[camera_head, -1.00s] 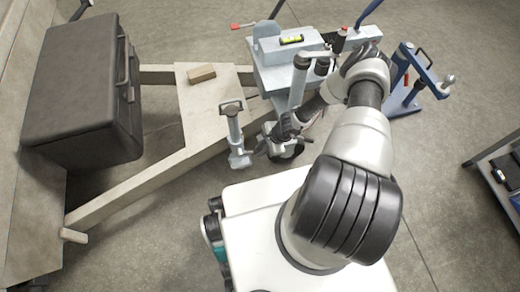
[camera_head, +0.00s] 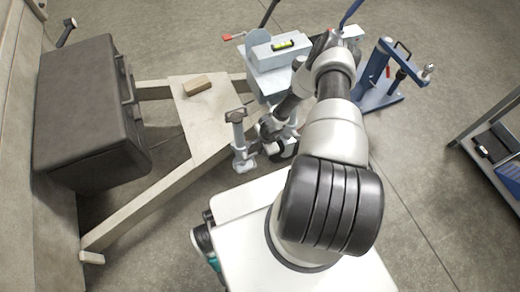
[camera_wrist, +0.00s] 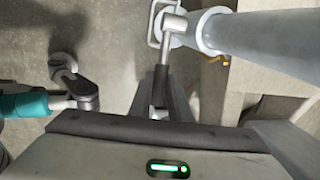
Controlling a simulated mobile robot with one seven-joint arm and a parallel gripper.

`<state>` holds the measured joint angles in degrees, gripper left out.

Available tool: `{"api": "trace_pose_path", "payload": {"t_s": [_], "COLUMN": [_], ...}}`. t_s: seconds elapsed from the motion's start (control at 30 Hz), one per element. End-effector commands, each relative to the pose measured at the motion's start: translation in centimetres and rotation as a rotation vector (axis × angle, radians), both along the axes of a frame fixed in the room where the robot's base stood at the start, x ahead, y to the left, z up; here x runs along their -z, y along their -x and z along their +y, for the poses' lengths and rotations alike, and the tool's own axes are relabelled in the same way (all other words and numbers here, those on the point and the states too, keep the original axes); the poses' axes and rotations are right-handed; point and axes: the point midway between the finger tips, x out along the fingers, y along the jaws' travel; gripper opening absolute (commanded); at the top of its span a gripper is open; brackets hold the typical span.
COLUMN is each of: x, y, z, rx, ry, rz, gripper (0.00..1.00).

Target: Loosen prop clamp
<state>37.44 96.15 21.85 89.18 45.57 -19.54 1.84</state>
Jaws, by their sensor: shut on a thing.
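In the wrist view my gripper (camera_wrist: 161,88) is shut on the dark grip of a metal clamp handle (camera_wrist: 166,42). The handle runs up to a collar (camera_wrist: 212,32) around a thick silver tube (camera_wrist: 275,42), the prop. A bent loop bar sits beside the handle at the top. In the head view my gripper (camera_head: 266,130) is low beside the trailer frame, near a small grey prop stand (camera_head: 241,150) with a T-shaped top. The clamp itself is largely hidden there by my arm.
A pale trailer A-frame (camera_head: 150,215) with a plate carrying a wooden block (camera_head: 197,86) lies left of my arm. A dark case (camera_head: 85,110) stands at left. A grey box with a spirit level (camera_head: 284,45), a blue stand (camera_head: 375,95) and a cart (camera_head: 500,150) are around.

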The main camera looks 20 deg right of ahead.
Motion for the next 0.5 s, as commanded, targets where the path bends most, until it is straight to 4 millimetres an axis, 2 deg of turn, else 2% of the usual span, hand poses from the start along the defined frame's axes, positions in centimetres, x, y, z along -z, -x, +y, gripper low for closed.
{"api": "trace_pose_path", "payload": {"t_s": [0.1, 0.5], "x": [-0.72, -1.48], "y": [-0.26, -0.27], "z": [0.2, 0.58], "rx": [-0.006, -0.005], "ry": [0.047, 0.164], "rz": [-0.004, -0.005], "gripper": [0.0, 0.0]}}
